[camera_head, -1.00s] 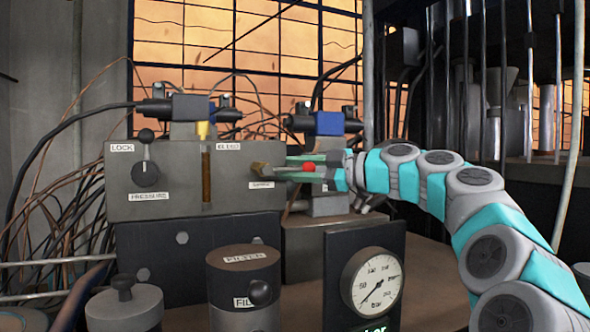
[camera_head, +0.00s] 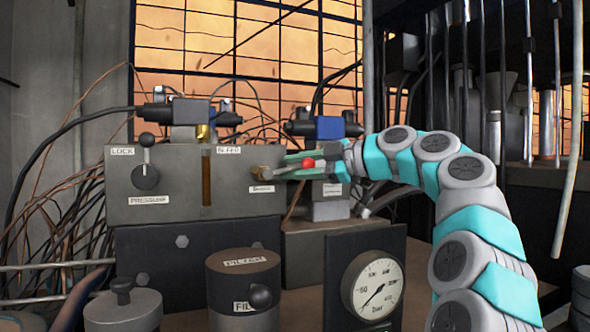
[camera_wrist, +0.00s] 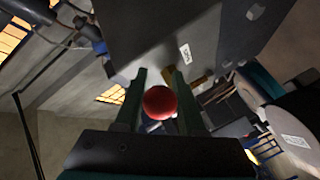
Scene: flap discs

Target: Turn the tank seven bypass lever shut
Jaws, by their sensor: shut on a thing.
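A lever with a red ball knob (camera_head: 308,163) reaches right from a brass fitting (camera_head: 263,173) at the right end of the grey valve block (camera_head: 230,205). A small label (camera_head: 262,189) sits just below the fitting; its text is too small to read. My gripper (camera_head: 288,167) comes in from the right with its green fingers either side of the knob and is shut on it. In the wrist view the red knob (camera_wrist: 160,102) sits between the two fingers (camera_wrist: 157,76). The lever's rod is largely hidden by the fingers.
The block also carries a black pressure knob (camera_head: 145,178) and a sight tube (camera_head: 206,180). Cables hang at the left. Pipes stand behind my arm at the right.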

